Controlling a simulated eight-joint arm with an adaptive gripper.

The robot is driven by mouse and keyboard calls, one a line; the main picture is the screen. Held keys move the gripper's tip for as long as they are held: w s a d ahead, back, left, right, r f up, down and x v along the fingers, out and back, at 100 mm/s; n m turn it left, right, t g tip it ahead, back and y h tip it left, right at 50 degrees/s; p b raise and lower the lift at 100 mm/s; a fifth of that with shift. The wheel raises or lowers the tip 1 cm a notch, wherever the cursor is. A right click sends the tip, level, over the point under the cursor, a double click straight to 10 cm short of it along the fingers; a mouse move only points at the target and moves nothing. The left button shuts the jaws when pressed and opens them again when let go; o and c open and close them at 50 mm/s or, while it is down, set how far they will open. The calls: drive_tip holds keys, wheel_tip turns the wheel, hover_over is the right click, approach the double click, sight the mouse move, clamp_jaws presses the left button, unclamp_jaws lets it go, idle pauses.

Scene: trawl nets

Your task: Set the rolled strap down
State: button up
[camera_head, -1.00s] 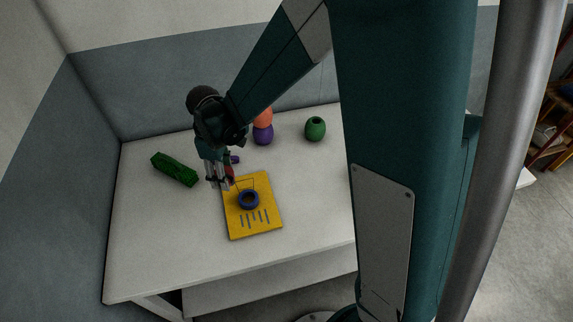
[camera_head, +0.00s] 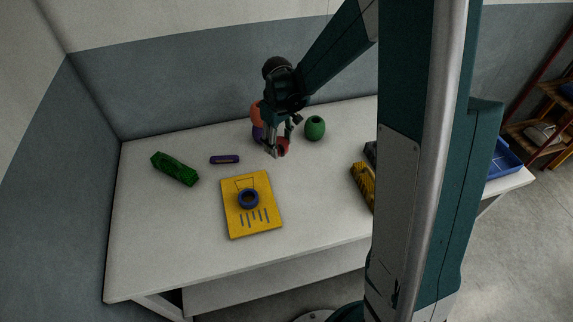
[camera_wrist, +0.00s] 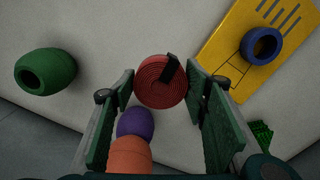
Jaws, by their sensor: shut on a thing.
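The rolled strap is a red coil with a dark band. In the wrist view the rolled strap (camera_wrist: 158,84) sits between the fingers of my gripper (camera_wrist: 165,95), which is shut on it. In the head view the strap (camera_head: 283,146) shows in the fingertips of my gripper (camera_head: 275,150), over the back middle of the white table (camera_head: 160,240). I cannot tell whether the strap touches the tabletop.
A yellow board (camera_head: 237,218) with a blue ring (camera_head: 249,198) lies at front. A green net bundle (camera_head: 175,169) and a purple object (camera_head: 225,159) lie left. Orange (camera_head: 255,114) and purple (camera_wrist: 135,123) floats and a green float (camera_head: 315,128) stand near my gripper. A yellow brush-like object (camera_head: 363,185) lies right.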

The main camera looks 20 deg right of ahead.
drive_tip(key=shift+w+d+m, duration=0.15)
drive_tip(key=shift+d+m, duration=0.05)
drive_tip(key=shift+d, duration=0.55)
drive_tip(key=shift+w+d+m, duration=0.1)
drive_tip(key=shift+d+m, duration=0.1)
drive_tip(key=shift+d, duration=0.5)
drive_tip(key=b, duration=0.1)
hover_over(287, 164)
drive_tip(key=shift+s+a+f, duration=0.1)
drive_tip(key=shift+f, duration=3.05)
drive_tip(key=shift+f+b, duration=0.35)
drive_tip(key=shift+f, duration=1.5)
drive_tip(key=shift+f, duration=0.15)
drive_tip(key=o, duration=1)
drive_tip(key=shift+c, duration=0.2)
